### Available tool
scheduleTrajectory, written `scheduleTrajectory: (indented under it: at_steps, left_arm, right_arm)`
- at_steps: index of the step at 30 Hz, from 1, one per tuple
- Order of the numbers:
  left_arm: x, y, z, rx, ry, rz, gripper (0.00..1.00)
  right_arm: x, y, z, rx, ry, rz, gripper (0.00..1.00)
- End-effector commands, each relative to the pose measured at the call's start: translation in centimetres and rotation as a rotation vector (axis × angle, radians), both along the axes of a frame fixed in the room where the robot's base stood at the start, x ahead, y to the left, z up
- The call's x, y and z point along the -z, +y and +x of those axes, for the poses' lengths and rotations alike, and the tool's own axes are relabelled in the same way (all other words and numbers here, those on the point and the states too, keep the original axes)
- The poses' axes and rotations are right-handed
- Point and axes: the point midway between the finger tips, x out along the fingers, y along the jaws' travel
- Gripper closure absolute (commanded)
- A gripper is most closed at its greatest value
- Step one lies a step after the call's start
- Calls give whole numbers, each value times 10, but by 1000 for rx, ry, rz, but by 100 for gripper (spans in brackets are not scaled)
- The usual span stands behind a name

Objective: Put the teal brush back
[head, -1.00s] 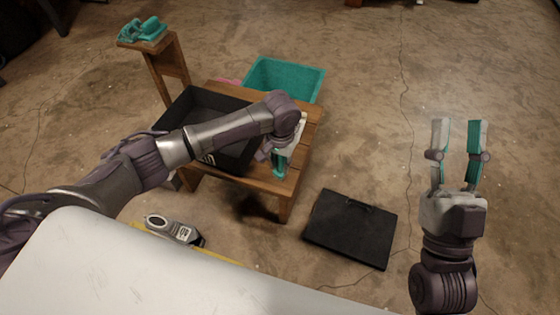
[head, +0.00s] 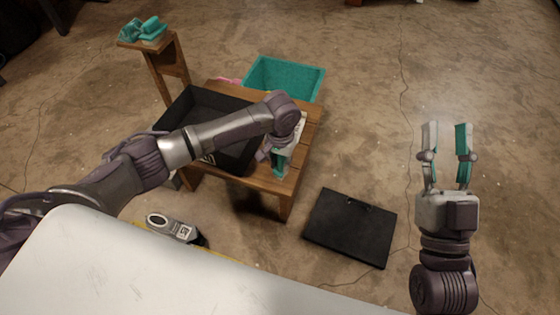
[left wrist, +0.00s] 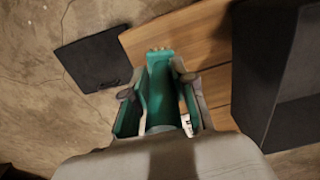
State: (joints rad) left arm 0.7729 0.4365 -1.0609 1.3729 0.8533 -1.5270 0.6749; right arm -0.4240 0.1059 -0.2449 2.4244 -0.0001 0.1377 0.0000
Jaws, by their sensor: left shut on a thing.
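The teal brush (left wrist: 160,85) shows in the left wrist view between the fingers of my left gripper (left wrist: 158,100), which is shut on it. Pale bristles show at its far end. In the head view my left gripper (head: 279,163) is over the right side of the wooden table (head: 311,130), beside the black tray; my arm hides most of the brush there. I cannot tell whether the brush touches the tabletop. My right gripper (head: 447,157) is open and empty over bare floor at the right.
A black tray (head: 190,98) is on the table, with a teal bin (head: 287,76) behind it. Teal items (head: 148,29) sit on a raised wooden stand (head: 165,65). A flat black case (head: 350,228) lies on the floor. A grey device (head: 173,227) is at the lower left.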

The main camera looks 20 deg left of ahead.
Motion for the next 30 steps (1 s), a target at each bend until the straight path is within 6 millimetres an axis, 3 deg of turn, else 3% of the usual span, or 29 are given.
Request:
scheduleTrajectory:
  at_steps: [22,23,27,30]
  left_arm:
    - [17,0,0,0,0,0,100]
    - [16,0,0,0,0,0,69]
    - [16,0,0,0,0,0,46]
    - [16,0,0,0,0,0,45]
  right_arm:
    - [-4,0,-1,0,-19,4,60]
    - [-4,0,-1,0,-20,4,60]
    - [-4,0,-1,0,-21,4,60]
    - [-4,0,-1,-1,-21,4,60]
